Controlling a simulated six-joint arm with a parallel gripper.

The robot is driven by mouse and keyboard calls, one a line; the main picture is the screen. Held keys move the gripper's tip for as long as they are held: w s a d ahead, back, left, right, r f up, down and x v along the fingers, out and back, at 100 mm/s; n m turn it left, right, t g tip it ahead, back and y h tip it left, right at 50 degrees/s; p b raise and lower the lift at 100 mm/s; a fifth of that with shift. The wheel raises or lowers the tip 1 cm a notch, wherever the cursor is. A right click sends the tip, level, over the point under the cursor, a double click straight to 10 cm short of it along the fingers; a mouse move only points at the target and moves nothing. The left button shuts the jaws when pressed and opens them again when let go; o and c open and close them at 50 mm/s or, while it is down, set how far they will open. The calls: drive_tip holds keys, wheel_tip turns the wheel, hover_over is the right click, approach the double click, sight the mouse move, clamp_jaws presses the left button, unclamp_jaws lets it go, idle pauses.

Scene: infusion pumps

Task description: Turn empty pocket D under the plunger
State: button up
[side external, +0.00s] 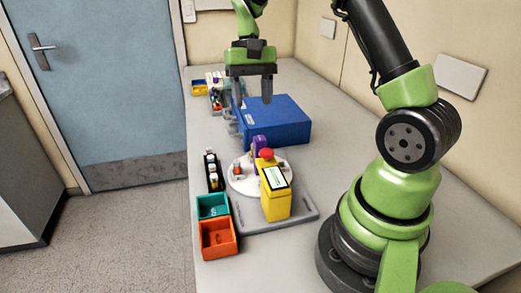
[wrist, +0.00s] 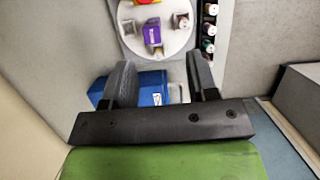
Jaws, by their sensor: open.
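A round white turntable (side external: 240,184) lies on a grey base plate. A yellow unit (side external: 275,203) with a pale display stands at its front right, beside a red knob (side external: 266,153) and an upright purple part (side external: 259,143). In the wrist view the white disc (wrist: 167,44) carries small square pockets or blocks around the purple part (wrist: 152,33). I cannot read pocket letters or tell which is empty pocket D; the plunger is not clearly distinguishable. My gripper (side external: 253,97) is open and empty, raised above and behind the turntable, over the blue box's area.
A large blue box (side external: 280,122) stands behind the turntable. A black rack (side external: 212,181) of vials stands left of the disc. A teal bin (side external: 213,211) and an orange bin (side external: 217,249) sit at the front left edge. A small yellow bin (side external: 199,90) is at the back.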

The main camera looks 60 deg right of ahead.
drive_tip(key=shift+m+g+y, duration=0.3)
drive_tip(key=shift+g, duration=0.2)
drive_tip(key=d+x, duration=0.1)
drive_tip(key=x, duration=0.7)
drive_tip(key=w+d+f+x, duration=0.1)
drive_tip(key=x, duration=0.3)
drive_tip(key=shift+d+f, duration=0.25)
drive_tip(key=shift+f, duration=0.05)
